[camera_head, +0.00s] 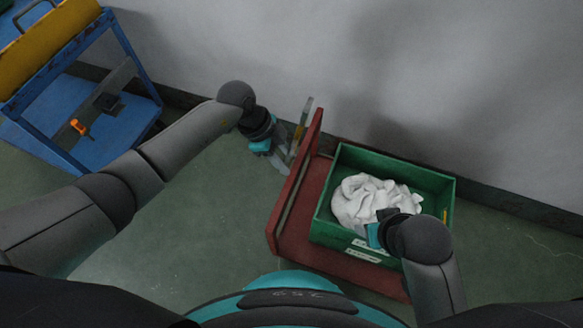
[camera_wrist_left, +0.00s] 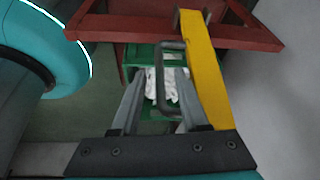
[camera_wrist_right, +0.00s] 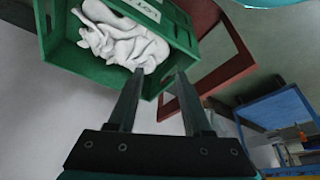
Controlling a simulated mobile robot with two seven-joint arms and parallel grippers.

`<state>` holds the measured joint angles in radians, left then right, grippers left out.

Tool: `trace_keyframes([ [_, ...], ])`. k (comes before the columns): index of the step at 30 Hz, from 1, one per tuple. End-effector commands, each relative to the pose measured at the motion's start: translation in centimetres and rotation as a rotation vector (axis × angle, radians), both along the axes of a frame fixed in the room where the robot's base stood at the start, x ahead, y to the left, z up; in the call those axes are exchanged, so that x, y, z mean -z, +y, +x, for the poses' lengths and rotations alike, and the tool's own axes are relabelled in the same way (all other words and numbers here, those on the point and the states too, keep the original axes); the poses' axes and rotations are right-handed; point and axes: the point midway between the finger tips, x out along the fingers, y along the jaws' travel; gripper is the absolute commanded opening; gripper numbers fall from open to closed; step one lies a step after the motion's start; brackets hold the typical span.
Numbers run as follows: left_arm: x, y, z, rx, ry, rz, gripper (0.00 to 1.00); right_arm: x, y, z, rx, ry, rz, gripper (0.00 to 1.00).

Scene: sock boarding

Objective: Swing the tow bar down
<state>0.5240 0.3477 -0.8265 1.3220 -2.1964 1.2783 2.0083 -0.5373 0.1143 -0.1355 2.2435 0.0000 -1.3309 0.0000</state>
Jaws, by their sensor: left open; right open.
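The tow bar (camera_head: 300,128) stands up at the left end of the red cart (camera_head: 274,235). In the left wrist view it shows as a yellow bar (camera_wrist_left: 207,75) with a grey loop handle (camera_wrist_left: 160,75). My left gripper (camera_head: 281,160) is open beside the bar. In the left wrist view its fingers (camera_wrist_left: 157,95) stand apart on either side of the loop handle; I cannot tell whether they touch it. My right gripper (camera_wrist_right: 158,75) is open, near the green crate's edge. Its fingertips are hidden in the head view.
A green crate (camera_head: 331,190) with white cloth (camera_head: 365,195) sits on the cart. The grey wall (camera_head: 400,70) is close behind. A blue trolley (camera_head: 130,122) with a yellow top stands at the far left. The floor (camera_head: 150,270) left of the cart is clear.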

Motion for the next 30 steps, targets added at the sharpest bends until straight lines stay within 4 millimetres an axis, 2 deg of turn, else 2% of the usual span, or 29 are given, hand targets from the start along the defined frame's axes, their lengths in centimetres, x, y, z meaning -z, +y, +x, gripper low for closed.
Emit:
trace_keyframes([
  [6, 1.9, -0.8, -0.1, 0.0, 0.001, -0.001, 0.44, -2.2, 0.0, 0.0, 0.001, -0.035, 0.005, 0.5],
  [12, 3.6, -1.5, -0.1, 0.0, 0.0, -0.001, 0.44, -3.1, 1.0, 0.9, -0.018, -0.128, 0.037, 0.5],
  [24, 3.9, -1.7, -0.1, 0.0, 0.0, -0.001, 0.44, -3.8, 1.3, 1.2, -0.023, -0.16, 0.047, 0.5],
  [30, 3.8, -1.7, -0.1, 0.0, 0.0, -0.001, 0.23, -3.7, 1.3, 1.2, -0.022, -0.159, 0.046, 0.5],
])
